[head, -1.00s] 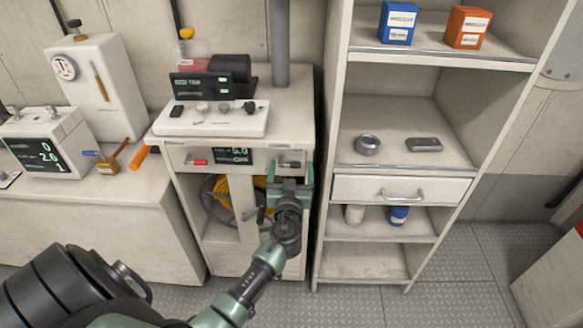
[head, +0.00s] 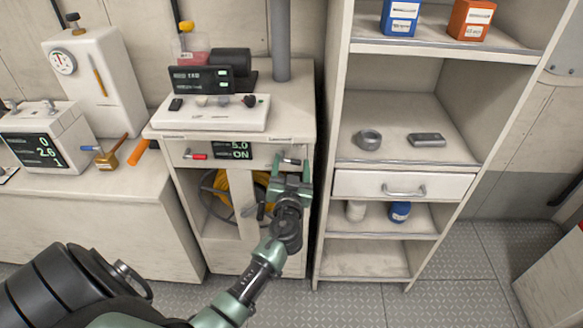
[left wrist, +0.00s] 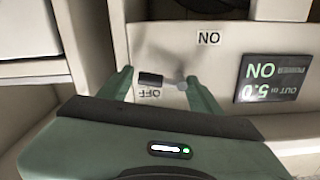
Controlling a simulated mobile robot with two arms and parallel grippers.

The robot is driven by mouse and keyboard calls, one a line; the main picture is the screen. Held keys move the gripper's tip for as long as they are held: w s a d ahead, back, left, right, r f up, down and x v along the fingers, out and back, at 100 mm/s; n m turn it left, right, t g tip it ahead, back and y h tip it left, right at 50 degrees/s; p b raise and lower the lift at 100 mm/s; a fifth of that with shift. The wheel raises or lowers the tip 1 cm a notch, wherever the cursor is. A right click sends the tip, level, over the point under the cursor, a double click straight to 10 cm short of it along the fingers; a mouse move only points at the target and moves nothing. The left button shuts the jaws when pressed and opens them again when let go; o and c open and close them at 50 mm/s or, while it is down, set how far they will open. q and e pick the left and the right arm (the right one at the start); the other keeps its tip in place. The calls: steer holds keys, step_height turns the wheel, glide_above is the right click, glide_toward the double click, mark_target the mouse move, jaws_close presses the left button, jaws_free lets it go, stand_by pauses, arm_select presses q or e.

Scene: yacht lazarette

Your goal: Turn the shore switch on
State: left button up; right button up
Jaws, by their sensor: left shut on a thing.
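A switch lever with a black grip (head: 290,160) sticks out of the front panel of the white cabinet. In the left wrist view the lever (left wrist: 152,79) lies sideways, between an ON label and an OFF label that appear upside down. My left gripper (head: 290,172) is at this lever, its fingers on either side of it, shut on it; the fingers (left wrist: 162,92) also show in the left wrist view. A small dark display (head: 233,150) beside it reads 5.0 and ON. My right gripper is out of view.
A red-handled lever (head: 196,156) sits left of the display. A coiled yellow hose or cable (head: 238,190) fills the bay below. An open shelf unit (head: 342,250) with a drawer (head: 402,186) stands close on the right. Grey floor (head: 450,270) is free at lower right.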

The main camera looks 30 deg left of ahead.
arm_select(q)
steer(key=m+b, duration=0.1)
steer(key=m, duration=0.1)
steer(key=f+m+b, duration=0.1)
steer(key=shift+s+a+f+m, duration=0.1)
steer(key=shift+m, duration=0.3)
steer(key=shift+s+a+f+m, duration=0.2)
steer(key=shift+a+f+m, duration=0.1)
steer(key=shift+m, duration=1.65)
steer(key=shift+s+a+f+m, duration=0.15)
steer(key=shift+s+a+m, duration=0.15)
steer(key=shift+m, duration=1.7)
steer(key=shift+s+a+f+m, duration=0.15)
steer(key=shift+a+f+m, duration=0.15)
steer(key=shift+m, duration=1.65)
steer(key=shift+a, duration=0.1)
steer(key=o, duration=1.3)
steer(key=shift+o, duration=0.2)
steer(key=shift+r, duration=0.1)
